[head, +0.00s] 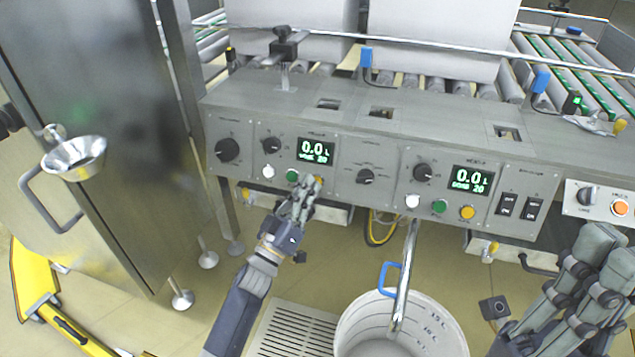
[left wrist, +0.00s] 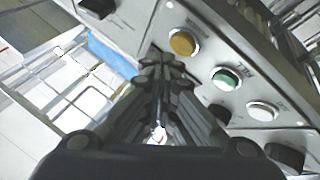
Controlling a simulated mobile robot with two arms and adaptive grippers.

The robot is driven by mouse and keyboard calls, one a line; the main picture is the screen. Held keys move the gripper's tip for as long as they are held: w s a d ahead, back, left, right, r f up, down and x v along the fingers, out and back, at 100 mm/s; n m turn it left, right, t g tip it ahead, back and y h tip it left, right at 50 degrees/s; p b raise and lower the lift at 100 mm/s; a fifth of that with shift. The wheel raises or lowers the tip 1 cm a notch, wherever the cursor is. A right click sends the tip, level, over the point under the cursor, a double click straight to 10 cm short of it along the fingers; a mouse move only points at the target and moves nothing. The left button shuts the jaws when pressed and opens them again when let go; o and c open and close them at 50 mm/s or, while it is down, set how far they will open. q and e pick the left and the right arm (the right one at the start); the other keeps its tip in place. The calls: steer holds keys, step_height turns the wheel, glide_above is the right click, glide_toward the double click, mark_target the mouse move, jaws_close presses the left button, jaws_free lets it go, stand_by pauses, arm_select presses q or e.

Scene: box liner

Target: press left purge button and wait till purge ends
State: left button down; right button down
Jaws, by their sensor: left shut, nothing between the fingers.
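The left control panel has a display (head: 315,150) showing 0.0, with a white button (head: 268,171), a green button (head: 292,175) and an orange button (head: 319,180) below it. My left gripper (head: 305,182) is shut and empty, its fingertips in front of the panel close to the orange button and partly covering it. In the left wrist view the orange button (left wrist: 184,43) is just beyond the fingertips (left wrist: 158,62), with the green button (left wrist: 226,79) to its right. I cannot tell whether they touch. My right gripper (head: 596,262) is at the lower right, away from the panel.
A right panel has its own display (head: 471,180) and orange button (head: 467,212). A white bucket (head: 425,325) stands below under a metal spout (head: 405,275). A steel cabinet (head: 90,120) with a metal funnel (head: 75,160) stands at the left.

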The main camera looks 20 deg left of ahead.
arm_select(q)
steer(key=shift+w, duration=0.1)
stand_by(0.7)
steer(key=shift+w+a+f, duration=0.15)
steer(key=shift+w, duration=0.2)
steer(key=shift+w+f+b, duration=0.15)
steer(key=shift+w+b, duration=0.15)
steer(key=shift+w, duration=0.1)
stand_by(0.6)
stand_by(0.9)
steer(key=shift+s+r+p, duration=0.25)
steer(key=shift+s+p, duration=0.55)
